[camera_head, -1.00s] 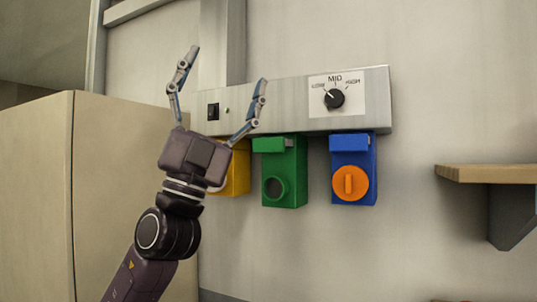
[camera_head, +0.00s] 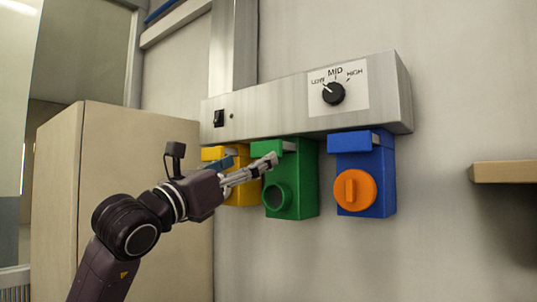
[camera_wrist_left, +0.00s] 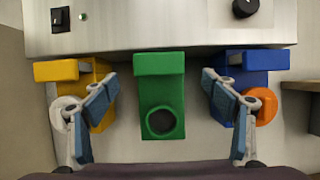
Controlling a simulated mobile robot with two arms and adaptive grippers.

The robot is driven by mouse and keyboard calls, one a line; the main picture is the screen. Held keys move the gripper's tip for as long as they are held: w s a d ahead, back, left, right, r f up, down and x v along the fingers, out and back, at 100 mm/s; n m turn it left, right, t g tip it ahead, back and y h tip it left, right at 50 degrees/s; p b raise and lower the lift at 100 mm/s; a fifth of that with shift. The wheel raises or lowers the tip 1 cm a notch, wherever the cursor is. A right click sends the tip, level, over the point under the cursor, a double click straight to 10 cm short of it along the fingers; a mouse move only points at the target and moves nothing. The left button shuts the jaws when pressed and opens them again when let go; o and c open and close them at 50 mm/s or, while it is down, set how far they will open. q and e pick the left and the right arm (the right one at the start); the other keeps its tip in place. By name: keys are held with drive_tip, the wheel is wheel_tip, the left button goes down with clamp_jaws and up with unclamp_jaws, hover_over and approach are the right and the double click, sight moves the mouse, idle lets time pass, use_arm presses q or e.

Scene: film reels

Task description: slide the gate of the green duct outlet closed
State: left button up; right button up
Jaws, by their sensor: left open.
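The green duct outlet (camera_head: 290,182) hangs under the metal panel, between the yellow and blue outlets. Its round opening (camera_head: 277,197) faces out and looks dark and uncovered. The gate's green tab (camera_head: 272,147) sits at the top of the outlet, and it also shows in the left wrist view (camera_wrist_left: 159,64). My left gripper (camera_head: 250,170) is open and points at the green outlet from the left. In the left wrist view its fingers (camera_wrist_left: 158,95) are spread to either side of the green outlet, apart from it. My right gripper is not in view.
The yellow outlet (camera_head: 240,193) and the blue outlet (camera_head: 377,180) with an orange cap (camera_head: 354,191) flank the green one closely. The metal panel (camera_head: 285,113) above carries a dial (camera_head: 333,93) and a switch. A beige cabinet (camera_head: 75,180) stands left; a wooden shelf (camera_head: 503,172) juts out right.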

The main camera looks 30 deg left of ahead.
sight(263, 151)
use_arm(q)
drive_tip(key=shift+w+a+r+p, duration=0.1)
drive_tip(key=shift+w+r+p, duration=0.2)
drive_tip(key=shift+r, duration=0.05)
drive_tip(key=p+x, duration=0.3)
drive_tip(key=x, duration=0.3)
drive_tip(key=shift+p, duration=0.4)
drive_tip(key=shift+w, duration=0.2)
